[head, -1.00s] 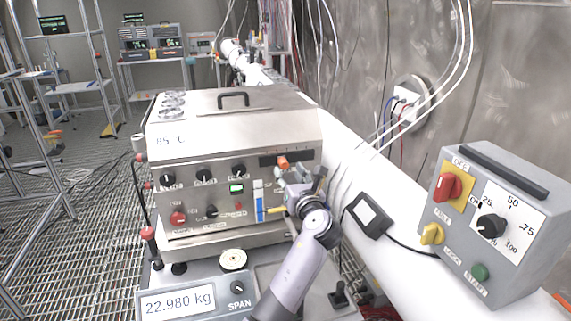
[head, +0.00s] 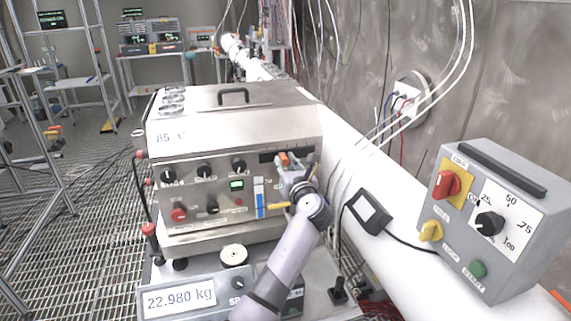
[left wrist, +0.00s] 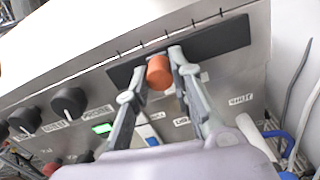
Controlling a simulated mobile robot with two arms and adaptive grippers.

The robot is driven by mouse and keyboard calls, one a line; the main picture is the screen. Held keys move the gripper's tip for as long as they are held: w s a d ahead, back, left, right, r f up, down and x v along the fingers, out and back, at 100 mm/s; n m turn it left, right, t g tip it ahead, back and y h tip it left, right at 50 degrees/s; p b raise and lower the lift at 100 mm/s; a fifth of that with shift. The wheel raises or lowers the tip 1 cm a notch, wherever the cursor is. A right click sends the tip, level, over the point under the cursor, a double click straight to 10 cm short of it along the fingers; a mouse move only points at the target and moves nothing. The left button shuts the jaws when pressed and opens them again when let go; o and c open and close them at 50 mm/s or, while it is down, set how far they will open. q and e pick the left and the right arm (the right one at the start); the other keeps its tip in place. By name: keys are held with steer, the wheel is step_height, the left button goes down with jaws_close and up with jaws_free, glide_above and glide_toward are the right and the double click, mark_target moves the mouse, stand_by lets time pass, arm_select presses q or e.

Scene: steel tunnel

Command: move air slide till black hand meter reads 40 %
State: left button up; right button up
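The air slide is an orange knob (head: 284,159) in a dark slot with tick marks, at the upper right of the steel box's front. It also shows in the left wrist view (left wrist: 159,72). My left gripper (head: 293,166) has one fingertip on each side of the knob, close against it, as the left wrist view (left wrist: 158,65) shows; it looks shut on it. The black hand meter (head: 368,212) lies on the white pipe right of the box. Its pale face is too small to read. My right gripper is not in view.
The steel box (head: 215,145) has several black knobs, a green display and a blue-white slider (head: 259,198) below the slot. A scale display (head: 180,299) reads 22.980 kg. A grey control box (head: 495,220) with dials stands at the right. Cables run along the pipe.

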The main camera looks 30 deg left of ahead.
arm_select(q)
jaws_close()
stand_by(0.3)
steer(key=w+d, duration=0.2)
steer(key=shift+w+d, duration=0.25)
steer(key=shift+w, duration=0.15)
steer(key=o, duration=0.6)
jaws_free()
steer(key=shift+s, duration=0.1)
